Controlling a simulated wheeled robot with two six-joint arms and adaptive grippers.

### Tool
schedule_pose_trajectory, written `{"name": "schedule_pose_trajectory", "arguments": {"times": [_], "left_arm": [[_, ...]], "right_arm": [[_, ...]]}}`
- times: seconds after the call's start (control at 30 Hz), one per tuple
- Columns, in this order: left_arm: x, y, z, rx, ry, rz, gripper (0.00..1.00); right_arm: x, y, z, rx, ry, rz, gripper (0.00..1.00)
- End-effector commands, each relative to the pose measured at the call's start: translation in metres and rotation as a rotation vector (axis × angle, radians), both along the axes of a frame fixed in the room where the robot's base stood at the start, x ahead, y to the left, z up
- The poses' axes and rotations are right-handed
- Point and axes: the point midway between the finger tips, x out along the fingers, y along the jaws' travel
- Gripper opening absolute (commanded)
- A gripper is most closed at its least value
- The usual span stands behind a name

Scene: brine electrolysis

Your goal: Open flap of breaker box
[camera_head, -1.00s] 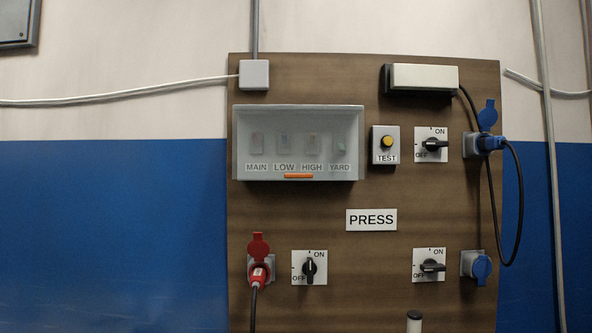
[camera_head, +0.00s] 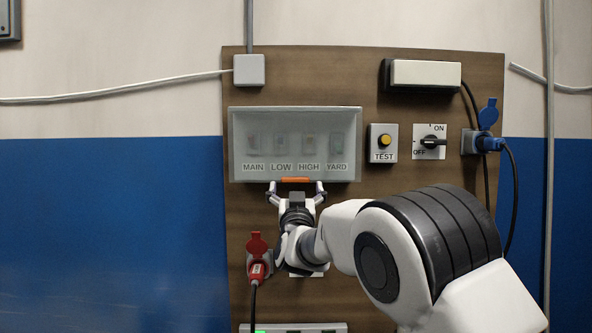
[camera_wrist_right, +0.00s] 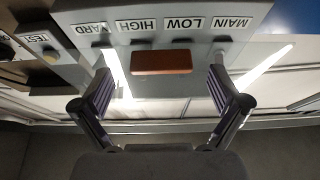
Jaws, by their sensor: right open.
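The breaker box (camera_head: 236,150) is a grey box on the wooden board with a clear flap (camera_head: 295,122) that is closed. Labels MAIN, LOW, HIGH and YARD show behind it. An orange handle (camera_head: 294,180) sits at the flap's lower edge; it also shows in the right wrist view (camera_wrist_right: 161,62). My right gripper (camera_head: 296,188) is open just below the box, one finger on each side of the handle. In the right wrist view the open fingers (camera_wrist_right: 160,85) flank the handle with gaps on both sides. My left gripper is not in view.
A red plug and socket (camera_head: 257,262) sit below left of the box, close to my right wrist. A TEST button (camera_head: 384,142), a switch (camera_head: 430,142) and a blue plug (camera_head: 488,142) are to the right. My right arm hides the lower right of the board.

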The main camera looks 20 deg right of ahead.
Motion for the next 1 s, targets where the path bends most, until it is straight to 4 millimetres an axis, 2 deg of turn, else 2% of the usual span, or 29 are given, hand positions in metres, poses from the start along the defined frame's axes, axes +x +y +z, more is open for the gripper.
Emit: {"name": "schedule_pose_trajectory", "arguments": {"times": [0.03,0.13,0.27,0.47,0.57,0.7,0.73,1.0], "left_arm": [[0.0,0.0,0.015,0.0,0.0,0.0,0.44],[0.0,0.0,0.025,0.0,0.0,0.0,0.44],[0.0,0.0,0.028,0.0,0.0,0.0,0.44],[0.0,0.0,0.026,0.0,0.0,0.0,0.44],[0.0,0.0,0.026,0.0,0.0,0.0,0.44],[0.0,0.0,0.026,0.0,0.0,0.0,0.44],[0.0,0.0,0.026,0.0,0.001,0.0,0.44],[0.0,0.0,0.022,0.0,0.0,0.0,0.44]], "right_arm": [[0.009,-0.003,0.011,0.0,0.0,-0.001,0.98],[0.023,-0.007,0.015,0.002,0.001,-0.001,0.98],[0.032,-0.01,0.016,-0.001,0.0,-0.001,0.98],[0.033,-0.01,0.013,-0.001,0.001,0.0,0.98],[0.032,-0.01,0.013,-0.001,0.001,0.0,0.66],[0.032,-0.01,0.014,-0.001,0.001,0.0,0.16],[0.032,-0.01,0.014,-0.001,0.0,0.0,0.1],[0.03,-0.015,0.014,-0.001,-0.003,-0.001,0.1]]}}
